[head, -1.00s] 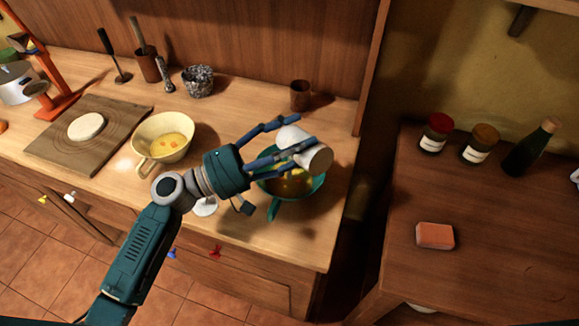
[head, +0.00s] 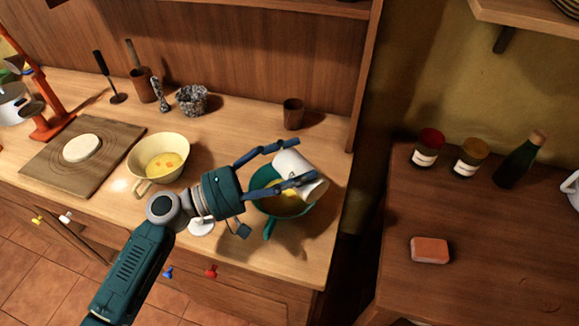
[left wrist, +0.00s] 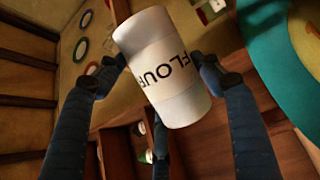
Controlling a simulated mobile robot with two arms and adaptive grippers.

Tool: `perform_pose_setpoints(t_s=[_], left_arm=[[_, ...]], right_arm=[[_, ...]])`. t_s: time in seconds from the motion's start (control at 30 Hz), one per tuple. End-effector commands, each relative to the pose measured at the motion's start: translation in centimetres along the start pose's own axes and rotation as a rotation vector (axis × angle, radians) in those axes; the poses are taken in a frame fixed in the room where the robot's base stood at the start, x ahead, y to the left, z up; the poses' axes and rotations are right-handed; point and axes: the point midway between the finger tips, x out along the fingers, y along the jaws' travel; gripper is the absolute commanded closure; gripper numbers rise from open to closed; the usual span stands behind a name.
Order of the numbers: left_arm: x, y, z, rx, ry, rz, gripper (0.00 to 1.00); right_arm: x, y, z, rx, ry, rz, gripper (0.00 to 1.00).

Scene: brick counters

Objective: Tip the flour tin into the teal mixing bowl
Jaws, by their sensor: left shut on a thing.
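The white flour tin (head: 302,172) is tilted over the teal mixing bowl (head: 262,178) in the head view. My left gripper (head: 306,161) is shut on the tin, with fingers on both sides. In the left wrist view the tin (left wrist: 165,68) shows its FLOUR label between my fingers. A curved teal part, seemingly the bowl (left wrist: 300,70), is at the upper right there. Yellow contents show in the bowl in the head view; the tin and fingers cover part of it. I cannot see any flour falling. My right gripper is not in view.
A cream bowl (head: 140,160) with yellow contents stands left of the teal bowl. A wooden board (head: 110,165) with dough lies further left. A brown cup (head: 293,114) stands behind. A gap separates this counter from the right one, with jars, a bottle and an orange block (head: 430,250).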

Motion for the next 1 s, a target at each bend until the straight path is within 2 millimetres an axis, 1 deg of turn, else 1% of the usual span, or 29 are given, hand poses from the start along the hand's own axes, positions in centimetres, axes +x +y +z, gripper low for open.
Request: perform_pose_setpoints(t_s=[0.03, 0.27, 0.5, 0.53, 0.6, 0.8, 0.9, 1.0], left_arm=[[0.0, 0.3, 0.2, 0.054, -0.009, -0.014, 0.71], [0.1, -0.4, 0.8, 0.289, -0.045, -0.083, 0.71], [0.2, -1.3, 1.6, 0.688, -0.101, -0.204, 0.71], [0.1, -2.1, 1.5, 0.747, -0.107, -0.219, 0.71], [-0.1, -2.4, 1.2, 0.869, -0.124, -0.254, 0.71], [-0.2, -2.4, 0.6, 1.146, -0.161, -0.34, 0.71], [-0.2, -2.4, 0.5, 1.228, -0.171, -0.365, 0.71], [-0.3, -2.4, 0.4, 1.274, -0.177, -0.379, 0.71]], right_arm=[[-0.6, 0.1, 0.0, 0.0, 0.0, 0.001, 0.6], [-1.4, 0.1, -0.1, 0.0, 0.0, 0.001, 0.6], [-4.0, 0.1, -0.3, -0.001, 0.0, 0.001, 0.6], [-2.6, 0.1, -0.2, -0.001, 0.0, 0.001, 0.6], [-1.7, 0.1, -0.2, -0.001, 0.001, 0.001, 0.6], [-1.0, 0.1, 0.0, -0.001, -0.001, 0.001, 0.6], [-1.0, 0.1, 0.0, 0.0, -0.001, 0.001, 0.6], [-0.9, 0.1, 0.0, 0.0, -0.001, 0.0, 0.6]])
